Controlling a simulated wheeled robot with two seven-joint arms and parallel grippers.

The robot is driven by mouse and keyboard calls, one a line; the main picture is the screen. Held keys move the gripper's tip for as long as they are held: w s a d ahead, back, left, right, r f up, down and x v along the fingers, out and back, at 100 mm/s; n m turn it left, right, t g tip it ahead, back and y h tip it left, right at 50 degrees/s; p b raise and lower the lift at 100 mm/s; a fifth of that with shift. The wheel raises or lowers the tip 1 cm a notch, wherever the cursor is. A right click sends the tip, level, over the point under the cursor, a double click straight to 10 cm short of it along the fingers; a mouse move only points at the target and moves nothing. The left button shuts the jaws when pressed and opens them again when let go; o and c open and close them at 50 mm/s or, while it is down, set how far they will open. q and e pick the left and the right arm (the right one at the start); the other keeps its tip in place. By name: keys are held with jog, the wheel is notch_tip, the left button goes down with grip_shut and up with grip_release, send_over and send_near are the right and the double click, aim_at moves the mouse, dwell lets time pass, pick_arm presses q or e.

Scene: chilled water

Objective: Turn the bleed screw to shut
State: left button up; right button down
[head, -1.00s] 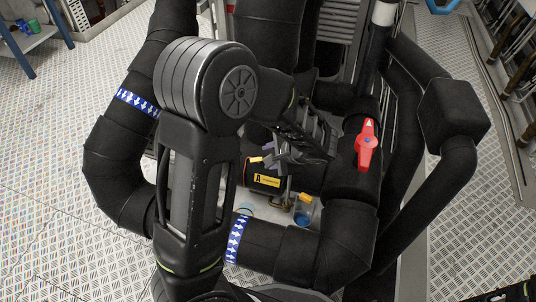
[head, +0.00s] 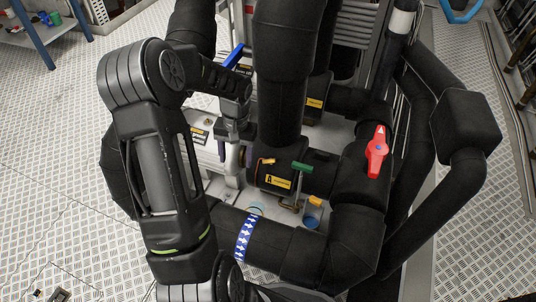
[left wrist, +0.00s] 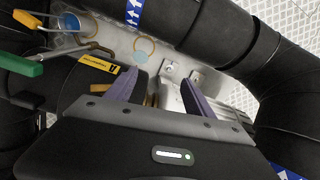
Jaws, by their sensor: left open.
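A small orange-brass piece (head: 266,161), possibly the bleed screw, sits on top of the black pump-like body with yellow label A (head: 280,182). I cannot tell for sure that it is the screw. A green T-handle (head: 302,168) stands to its right. My left gripper (head: 234,157) points down just left of the brass piece, apart from it, its purple fingers open and empty. In the left wrist view, the open fingers (left wrist: 162,84) are over the pale base; a brass bit (left wrist: 123,99) shows partly behind the left finger, and the green handle (left wrist: 22,69) is at the left edge. My right gripper is out of view.
Thick black pipes crowd around. A red lever (head: 377,151) is on the right pipe, a blue lever (head: 234,56) behind my left gripper.

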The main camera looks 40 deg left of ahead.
aim_at(270, 161)
pick_arm(q)
jog(key=w+d+r+t, duration=0.1)
jog(key=w, duration=0.1)
jog(key=w+d+r+n+h, duration=0.1)
jog(key=w, duration=0.1)
jog(key=w+d+r+t+h, duration=0.1)
jog(key=w+d, duration=0.1)
jog(key=w, duration=0.1)
jog(key=shift+r+n+t, duration=0.3)
jog(key=shift+r, duration=0.1)
jog(key=shift+f, duration=0.1)
jog(key=shift+h, duration=0.3)
jog(key=b+x, duration=0.3)
jog(key=x, duration=0.4)
jog(key=shift+f, duration=0.35)
jog(key=shift+c, duration=0.3)
